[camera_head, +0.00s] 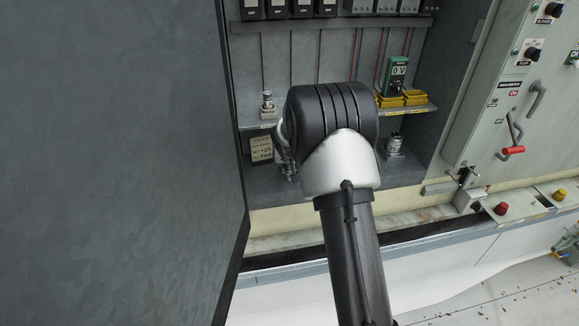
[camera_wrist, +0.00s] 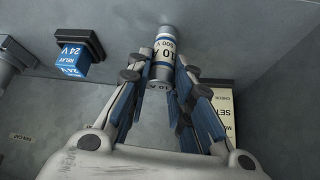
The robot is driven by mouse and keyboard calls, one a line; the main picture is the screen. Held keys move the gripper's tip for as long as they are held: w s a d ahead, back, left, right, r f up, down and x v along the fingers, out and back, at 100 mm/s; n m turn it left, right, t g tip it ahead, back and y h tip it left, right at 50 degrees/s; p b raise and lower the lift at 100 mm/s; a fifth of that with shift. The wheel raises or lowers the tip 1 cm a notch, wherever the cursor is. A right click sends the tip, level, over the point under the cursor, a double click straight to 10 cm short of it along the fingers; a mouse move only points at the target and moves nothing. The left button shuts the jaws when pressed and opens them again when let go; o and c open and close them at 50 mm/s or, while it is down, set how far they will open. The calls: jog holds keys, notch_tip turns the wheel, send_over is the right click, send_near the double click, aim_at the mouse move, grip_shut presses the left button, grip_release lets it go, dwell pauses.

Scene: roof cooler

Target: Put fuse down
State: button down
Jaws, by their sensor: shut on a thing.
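The fuse (camera_wrist: 161,60) is a metal-capped cylinder with a pale label reading 10 A and 500 V, seen in the wrist view. My gripper (camera_wrist: 161,75) is shut on it, with one finger on each side. The fuse's far end is close to the grey cabinet surface; I cannot tell whether it touches. In the head view my gripper (camera_head: 286,160) is mostly hidden behind my own arm, inside the cabinet's lower bay. The fuse cannot be made out there.
A blue 24 V relay (camera_wrist: 74,58) sits in a dark socket. A printed card (camera_head: 261,150) stands left of my gripper. A small metal-topped part (camera_head: 267,104) and a green meter (camera_head: 396,76) reading 0 V stand on the shelf. Another cylindrical part (camera_head: 394,144) stands below. A grey door (camera_head: 115,160) fills the left.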

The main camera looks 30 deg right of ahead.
jog(key=shift+f+b, duration=0.15)
jog(key=shift+b, duration=0.15)
jog(key=c, duration=1.4)
grip_release()
